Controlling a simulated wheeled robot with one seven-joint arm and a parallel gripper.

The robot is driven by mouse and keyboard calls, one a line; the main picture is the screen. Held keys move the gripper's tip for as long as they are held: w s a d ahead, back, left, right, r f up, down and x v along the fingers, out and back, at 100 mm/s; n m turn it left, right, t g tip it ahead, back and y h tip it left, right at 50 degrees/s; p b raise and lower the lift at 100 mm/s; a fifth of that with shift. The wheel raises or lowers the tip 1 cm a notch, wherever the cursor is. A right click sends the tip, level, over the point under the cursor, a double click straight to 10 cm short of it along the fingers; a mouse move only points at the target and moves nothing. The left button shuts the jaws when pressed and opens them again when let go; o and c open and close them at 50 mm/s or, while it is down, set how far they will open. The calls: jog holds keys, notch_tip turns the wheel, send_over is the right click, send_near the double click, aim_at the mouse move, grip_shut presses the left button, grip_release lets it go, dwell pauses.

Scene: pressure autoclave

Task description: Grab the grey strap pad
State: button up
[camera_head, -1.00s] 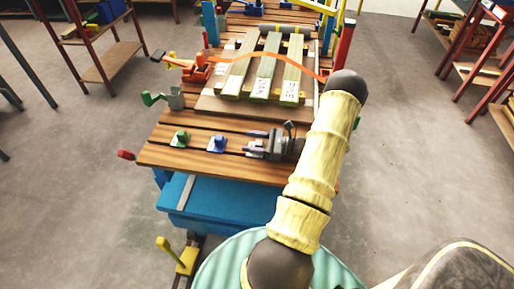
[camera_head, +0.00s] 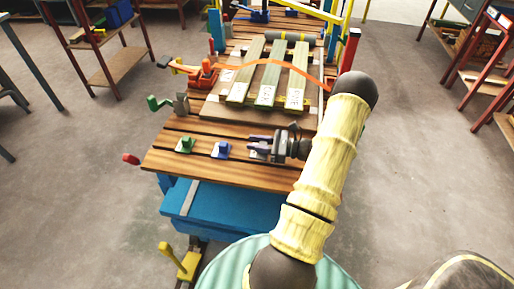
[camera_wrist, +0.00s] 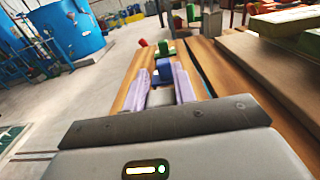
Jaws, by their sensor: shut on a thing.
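My gripper (camera_head: 261,146) is low over the near end of the wooden bench, its purple fingers pointing left. In the wrist view the fingers (camera_wrist: 160,86) stand on either side of a small grey strap pad (camera_wrist: 160,97) and are shut on it. The grey strap pad also shows in the head view (camera_head: 257,154), partly hidden by the fingers. It sits at bench level; I cannot tell whether it touches the wood. A blue pad (camera_head: 221,150) and a green pad (camera_head: 184,145) stand in a row to its left.
Wooden planks (camera_head: 266,83) lie on a board behind the gripper, with an orange strap (camera_head: 270,69) across them. A green-handled clamp (camera_head: 170,103) is at the bench's left edge. A red handle (camera_head: 131,159) sticks out at the near left.

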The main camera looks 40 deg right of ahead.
notch_tip(320, 180, up, 7)
jog(key=shift+p, duration=0.35)
dwell(0.3)
